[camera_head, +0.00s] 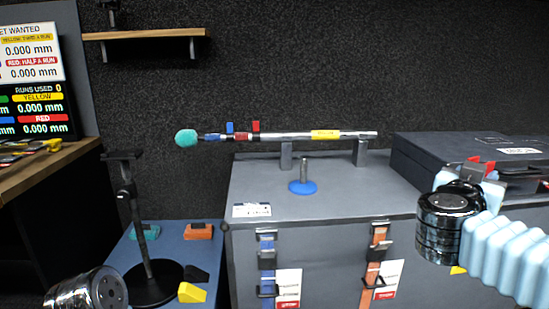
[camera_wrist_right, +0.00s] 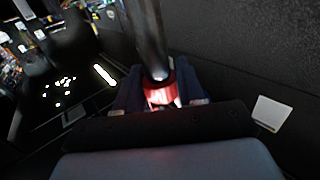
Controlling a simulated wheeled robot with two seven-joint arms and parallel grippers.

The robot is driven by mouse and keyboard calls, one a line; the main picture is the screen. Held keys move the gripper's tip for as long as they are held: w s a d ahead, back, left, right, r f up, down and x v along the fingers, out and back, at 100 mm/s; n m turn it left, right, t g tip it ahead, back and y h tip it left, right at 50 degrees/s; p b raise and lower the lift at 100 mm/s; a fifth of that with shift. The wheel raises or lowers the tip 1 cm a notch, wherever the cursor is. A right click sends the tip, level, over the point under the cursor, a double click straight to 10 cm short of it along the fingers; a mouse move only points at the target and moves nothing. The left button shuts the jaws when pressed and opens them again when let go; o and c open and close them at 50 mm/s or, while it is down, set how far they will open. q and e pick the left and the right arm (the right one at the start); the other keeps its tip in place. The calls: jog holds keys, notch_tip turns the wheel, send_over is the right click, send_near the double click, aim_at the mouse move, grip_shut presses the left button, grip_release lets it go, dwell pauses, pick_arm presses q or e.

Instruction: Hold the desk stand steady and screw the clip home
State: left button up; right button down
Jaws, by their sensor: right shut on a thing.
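A small stand with a round blue base (camera_head: 303,187) and a short upright metal post sits on the grey case top; it looks like the desk stand. It stands alone, with no gripper touching it. My right gripper (camera_head: 478,168) is at the right, beside the dark box. In the right wrist view, the right gripper (camera_wrist_right: 160,92) is shut on a red collar (camera_wrist_right: 162,90) with a dark metal tube rising from it. I cannot tell for sure that this is the clip. My left gripper is out of view; only part of the left arm shows at bottom left.
A silver tube with a green foam end (camera_head: 187,138) rests across two grey supports behind the stand. A black stand (camera_head: 150,286) with a round base stands on the blue table at left, near a yellow block (camera_head: 192,293). A dark box (camera_head: 440,155) fills the right of the case top.

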jog(key=shift+w+a+f, duration=0.1)
jog(key=shift+w+f, duration=0.1)
jog(key=shift+f, duration=0.1)
jog(key=w+a+f+n+t+y, duration=0.1)
jog(key=w+a+f+n+y, duration=0.2)
jog(key=f, duration=0.4)
jog(key=w+a+f+n+t+y, duration=0.1)
jog(key=w+a+f+t+y, duration=0.15)
jog(key=w+f, duration=0.45)
jog(key=w+a+f+n+t+y, duration=0.1)
jog(key=w+a+f+n+y, duration=0.2)
jog(key=f, duration=0.5)
jog(key=a+f+n+y, duration=0.2)
jog(key=a+f+y, duration=0.2)
jog(key=a+f, duration=0.3)
notch_tip(320, 180, down, 4)
jog(key=shift+s+r+t, duration=0.1)
jog(key=shift+s+t, duration=0.25)
jog(key=shift+t, duration=0.1)
jog(key=shift+a+y, duration=0.1)
jog(key=shift+y, duration=0.15)
jog(key=s+a+f+n+g+y, duration=0.2)
jog(key=s+a+f+n+y, duration=0.2)
jog(key=a+f, duration=0.3)
jog(key=s+a+f+n+g+y, duration=0.2)
jog(key=s+a+f+n+y, duration=0.2)
jog(key=a+f+y, duration=0.3)
jog(key=shift+s+a+f+y, duration=0.2)
jog(key=shift+a+y, duration=0.1)
jog(key=shift+a, duration=0.55)
